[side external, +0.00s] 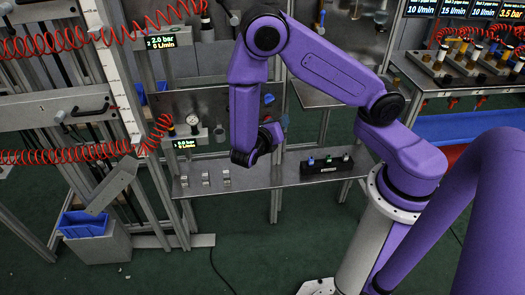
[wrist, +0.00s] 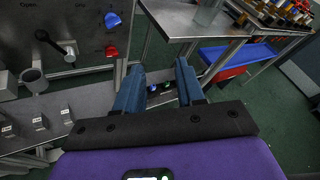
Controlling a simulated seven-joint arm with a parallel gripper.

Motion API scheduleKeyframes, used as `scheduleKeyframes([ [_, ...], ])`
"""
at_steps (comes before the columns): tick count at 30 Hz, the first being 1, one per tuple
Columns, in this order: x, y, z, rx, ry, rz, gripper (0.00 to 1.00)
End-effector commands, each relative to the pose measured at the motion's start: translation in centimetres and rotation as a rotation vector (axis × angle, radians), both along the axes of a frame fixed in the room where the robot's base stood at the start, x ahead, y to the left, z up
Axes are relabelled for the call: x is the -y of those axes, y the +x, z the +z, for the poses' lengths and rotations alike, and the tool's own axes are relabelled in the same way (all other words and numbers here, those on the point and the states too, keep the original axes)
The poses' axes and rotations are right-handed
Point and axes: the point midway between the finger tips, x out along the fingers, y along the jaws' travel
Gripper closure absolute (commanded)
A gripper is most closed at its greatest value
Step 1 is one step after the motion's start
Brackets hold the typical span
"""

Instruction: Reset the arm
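My purple arm is bent, with its wrist hanging in front of the grey workbench panel and above the narrow metal shelf (side external: 268,178). In the wrist view my gripper (wrist: 160,70) shows two blue fingers standing well apart, with nothing held between them. Beyond the gap lies the shelf with a dark block bearing small coloured knobs, partly hidden by the fingers. The same dark block (side external: 326,165) is clear in the side view, to the right of my wrist. In the side view my gripper's fingers are mostly hidden by the wrist.
Several small metal pieces (side external: 205,179) stand on the left of the shelf. A panel with a blue knob (wrist: 112,20) and a red knob (wrist: 111,51) rises close by. A blue bin (side external: 84,224) is at lower left. Red coiled hoses (side external: 70,156) hang at left.

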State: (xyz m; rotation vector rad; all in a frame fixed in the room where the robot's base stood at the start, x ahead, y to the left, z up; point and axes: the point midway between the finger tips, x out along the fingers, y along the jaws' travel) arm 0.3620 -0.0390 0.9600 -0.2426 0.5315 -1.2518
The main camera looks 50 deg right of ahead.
Motion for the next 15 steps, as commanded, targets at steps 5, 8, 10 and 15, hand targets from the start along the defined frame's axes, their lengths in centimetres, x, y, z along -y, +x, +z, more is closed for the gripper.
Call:
scheduleKeyframes([
  [5,-1.3,-2.9,2.5,0.166,0.225,-0.139,0.62],
  [8,-2.0,-4.7,3.6,0.247,0.353,-0.22,0.62],
  [10,-2.6,-6.0,4.3,0.297,0.444,-0.28,0.62],
  [15,-4.2,-9.4,5.9,0.401,0.672,-0.432,0.62],
])
